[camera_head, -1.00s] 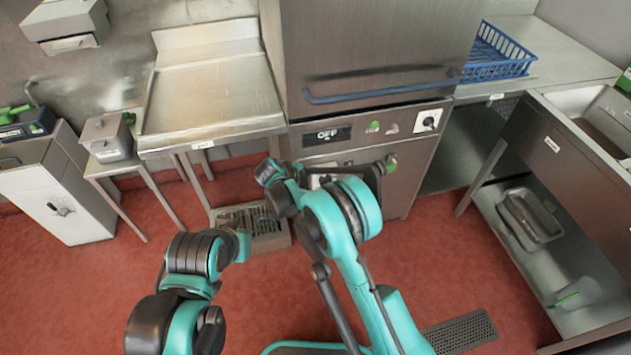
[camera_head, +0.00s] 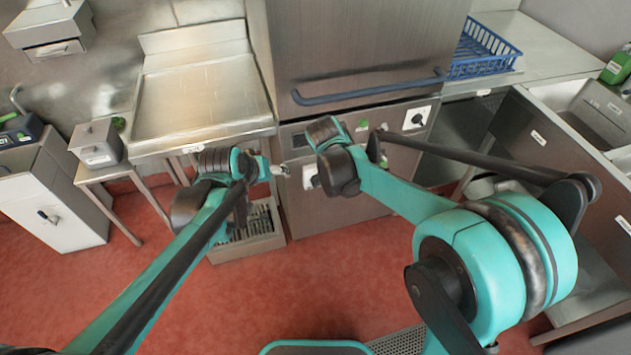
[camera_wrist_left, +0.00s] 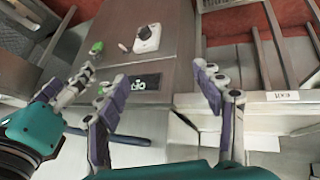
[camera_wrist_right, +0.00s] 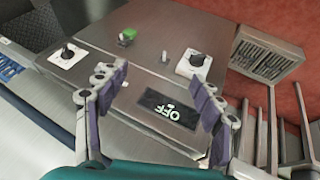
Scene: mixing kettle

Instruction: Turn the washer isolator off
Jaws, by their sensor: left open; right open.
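The steel washer (camera_head: 355,60) stands ahead with a lower front panel. A white-plated black rotary switch (camera_head: 417,118) is at the panel's upper right; it also shows in the right wrist view (camera_wrist_right: 68,54). A second white-plated switch (camera_wrist_right: 193,65) sits lower left, partly hidden in the head view (camera_head: 310,176). I cannot tell which is the isolator. A dark display (camera_wrist_right: 170,108) reads OFF. My left gripper (camera_head: 279,169) is open and empty, left of the lower switch. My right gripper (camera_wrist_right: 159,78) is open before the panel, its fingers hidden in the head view.
A blue handle bar (camera_head: 370,91) crosses the washer front. A green knob (camera_wrist_right: 127,36) is on the panel. A steel table (camera_head: 205,90) stands left, a blue rack (camera_head: 485,50) right.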

